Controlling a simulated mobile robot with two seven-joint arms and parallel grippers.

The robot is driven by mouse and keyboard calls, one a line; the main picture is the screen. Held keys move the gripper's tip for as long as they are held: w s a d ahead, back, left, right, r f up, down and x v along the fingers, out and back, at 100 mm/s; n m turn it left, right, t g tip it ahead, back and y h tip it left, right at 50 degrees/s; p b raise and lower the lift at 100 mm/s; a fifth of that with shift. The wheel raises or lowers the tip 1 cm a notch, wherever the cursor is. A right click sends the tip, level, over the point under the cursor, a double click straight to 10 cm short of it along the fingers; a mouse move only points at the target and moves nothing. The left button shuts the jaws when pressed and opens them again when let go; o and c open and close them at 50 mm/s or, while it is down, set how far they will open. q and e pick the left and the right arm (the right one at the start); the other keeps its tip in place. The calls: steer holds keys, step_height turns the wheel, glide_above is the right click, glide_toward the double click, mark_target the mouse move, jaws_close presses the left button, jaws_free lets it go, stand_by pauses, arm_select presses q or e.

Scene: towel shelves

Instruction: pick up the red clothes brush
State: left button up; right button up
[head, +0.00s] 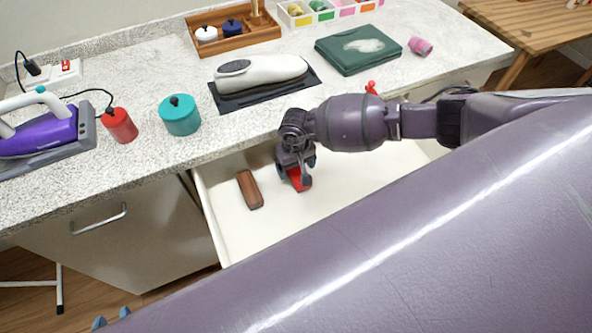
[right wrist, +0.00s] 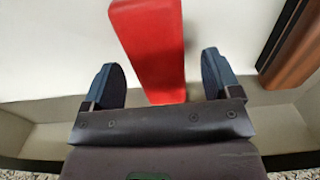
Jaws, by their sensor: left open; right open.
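The red clothes brush (head: 299,181) lies in the open white drawer, partly covered by my right gripper (head: 294,173) in the head view. In the right wrist view the red brush (right wrist: 150,45) runs between the two blue fingers of my open right gripper (right wrist: 158,72), with a gap on each side. Its near end is hidden by the gripper body. My left gripper (head: 111,317) shows only its blue fingertips at the bottom left of the head view, open and away from the drawer.
A brown brush (head: 249,189) lies left of the red one in the drawer (head: 235,236); it also shows in the right wrist view (right wrist: 296,45). The speckled counter (head: 150,75) above holds a purple iron (head: 40,135), a red canister (head: 119,125) and a teal pot (head: 180,116).

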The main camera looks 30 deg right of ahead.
steer(key=shift+f, duration=0.75)
steer(key=shift+c, duration=0.2)
steer(key=c, duration=1)
steer(key=shift+r, duration=0.1)
